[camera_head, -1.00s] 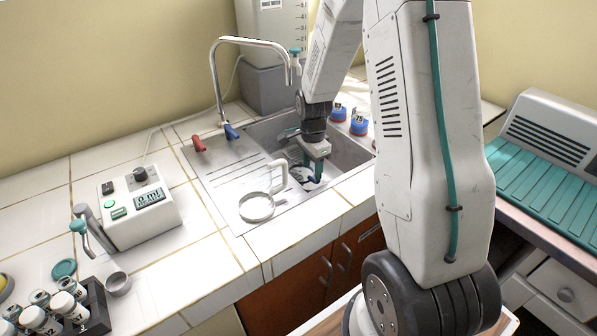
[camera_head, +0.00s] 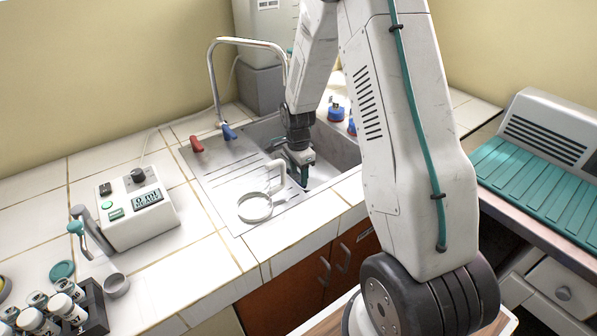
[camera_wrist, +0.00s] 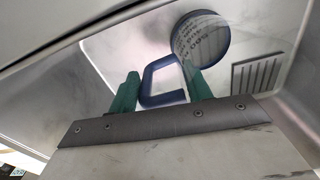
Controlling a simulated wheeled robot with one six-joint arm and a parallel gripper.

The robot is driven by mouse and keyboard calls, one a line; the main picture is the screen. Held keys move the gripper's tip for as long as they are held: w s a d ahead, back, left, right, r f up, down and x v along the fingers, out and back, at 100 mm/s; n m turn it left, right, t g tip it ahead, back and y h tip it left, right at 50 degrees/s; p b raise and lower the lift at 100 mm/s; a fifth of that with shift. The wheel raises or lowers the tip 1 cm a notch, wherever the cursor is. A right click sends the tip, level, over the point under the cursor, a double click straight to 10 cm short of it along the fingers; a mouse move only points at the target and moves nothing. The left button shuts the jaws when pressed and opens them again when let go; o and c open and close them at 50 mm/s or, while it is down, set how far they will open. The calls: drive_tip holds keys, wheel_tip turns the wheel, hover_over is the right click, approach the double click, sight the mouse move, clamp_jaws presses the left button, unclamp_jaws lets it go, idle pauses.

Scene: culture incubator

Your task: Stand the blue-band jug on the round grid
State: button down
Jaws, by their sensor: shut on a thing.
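My gripper (camera_wrist: 160,92) has its green fingers at the blue handle (camera_wrist: 150,98) of the blue-band jug (camera_wrist: 203,42) and is shut on it. The jug's round body, with dark printing, lies beyond the fingers in the wrist view. In the head view my gripper (camera_head: 304,178) is low in the sink, and the jug is mostly hidden there. I cannot make out the round grid for certain in either view.
A white-rimmed round vessel with a white handle (camera_head: 255,208) stands on the drainboard (camera_head: 225,180), left of my gripper. The tap (camera_head: 212,75) arches at the sink's back left. A slotted dark grille (camera_wrist: 256,73) shows in the wrist view.

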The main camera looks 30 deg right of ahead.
drive_tip(key=c, duration=0.6)
unclamp_jaws()
drive_tip(key=shift+c, duration=0.2)
drive_tip(key=s+a+r+n, duration=0.2)
drive_tip(key=s+r, duration=0.1)
drive_tip(key=r, duration=0.8)
drive_tip(key=s+a+r+n, duration=0.2)
drive_tip(key=s+a+r, duration=0.1)
drive_tip(key=r, duration=0.7)
drive_tip(key=s+a+r+n, duration=0.3)
drive_tip(key=s+n, duration=0.2)
drive_tip(key=s, duration=0.3)
drive_tip(key=s+a+r+n, duration=0.3)
drive_tip(key=s+n, duration=0.1)
drive_tip(key=s, duration=0.4)
drive_tip(key=s+a+r+n+t, duration=0.1)
drive_tip(key=s+a+r+n, duration=0.1)
drive_tip(key=s+n, duration=0.3)
drive_tip(key=s+r, duration=0.1)
drive_tip(key=s, duration=0.3)
drive_tip(key=shift+a+r+n, duration=0.25)
drive_tip(key=shift+a+n, duration=0.05)
drive_tip(key=shift+a, duration=0.1)
